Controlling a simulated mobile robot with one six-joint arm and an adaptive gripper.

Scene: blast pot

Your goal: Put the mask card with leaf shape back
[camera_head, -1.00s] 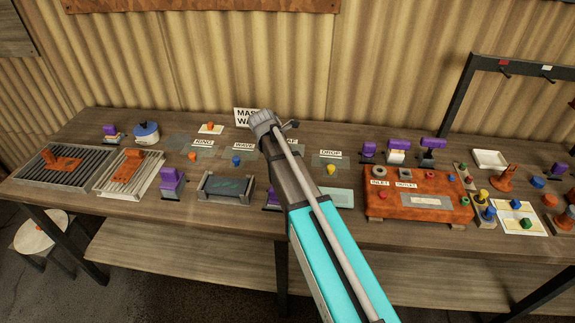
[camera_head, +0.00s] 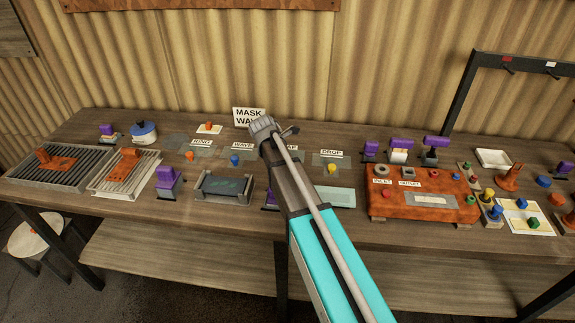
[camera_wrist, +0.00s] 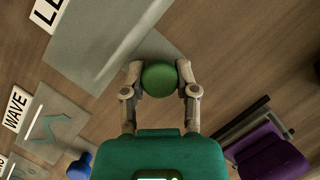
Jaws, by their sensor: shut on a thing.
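My gripper (camera_wrist: 161,76) is shut on a round green knob (camera_wrist: 160,79) in the wrist view, one finger on each side. A grey, see-through sheet (camera_wrist: 125,45) lies around and beyond the knob, beside a white label (camera_wrist: 47,13) whose visible letters begin with "LE". I cannot make out a leaf cutout, or whether the sheet is the held card or lies on the table below it.
The wave card (camera_wrist: 50,125) and blue knob (camera_wrist: 81,167) are to the left in the wrist view; a purple-handled tool (camera_wrist: 265,155) is to the right. The drop card's yellow knob (camera_head: 332,169) and the "MASK WALL" sign (camera_head: 248,116) are near my arm.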

